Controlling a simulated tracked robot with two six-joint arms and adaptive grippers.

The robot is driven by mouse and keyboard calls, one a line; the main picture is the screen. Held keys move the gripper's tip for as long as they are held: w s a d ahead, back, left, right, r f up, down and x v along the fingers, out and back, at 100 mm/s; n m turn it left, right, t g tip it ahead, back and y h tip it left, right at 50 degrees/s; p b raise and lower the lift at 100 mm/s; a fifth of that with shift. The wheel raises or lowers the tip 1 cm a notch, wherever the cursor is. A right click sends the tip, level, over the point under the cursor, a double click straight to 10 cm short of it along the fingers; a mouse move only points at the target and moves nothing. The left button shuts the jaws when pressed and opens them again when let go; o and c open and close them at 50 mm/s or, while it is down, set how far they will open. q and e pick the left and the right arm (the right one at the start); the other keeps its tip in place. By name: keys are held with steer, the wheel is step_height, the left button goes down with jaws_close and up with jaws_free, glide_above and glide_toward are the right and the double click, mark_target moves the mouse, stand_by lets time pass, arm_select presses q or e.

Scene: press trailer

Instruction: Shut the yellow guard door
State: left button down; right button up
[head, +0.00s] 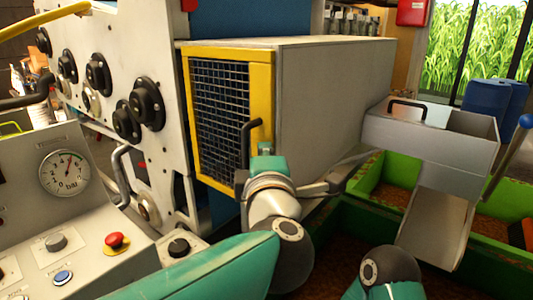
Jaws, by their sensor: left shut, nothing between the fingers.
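The yellow guard door (262,88) has a yellow frame around dark mesh and stands at the front of a grey box-shaped housing. It appears to lie close against the housing; I cannot tell whether a small gap is left. Its black handle (246,140) is on the right side of the door. My left gripper (368,157) looks shut and empty, pointing right and away beside the housing's lower side. My left wrist stands in front of the door's lower right corner and hides it. Only part of my right arm shows at the bottom; its gripper is out of view.
A control panel (100,255) with a gauge and a red button stands at the left. A grey metal chute (440,150) with a black handle is right of the housing, above green bins (400,196) of brown material. Black knobs (148,107) stick out of the white machine plate.

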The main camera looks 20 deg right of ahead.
stand_by(0.3)
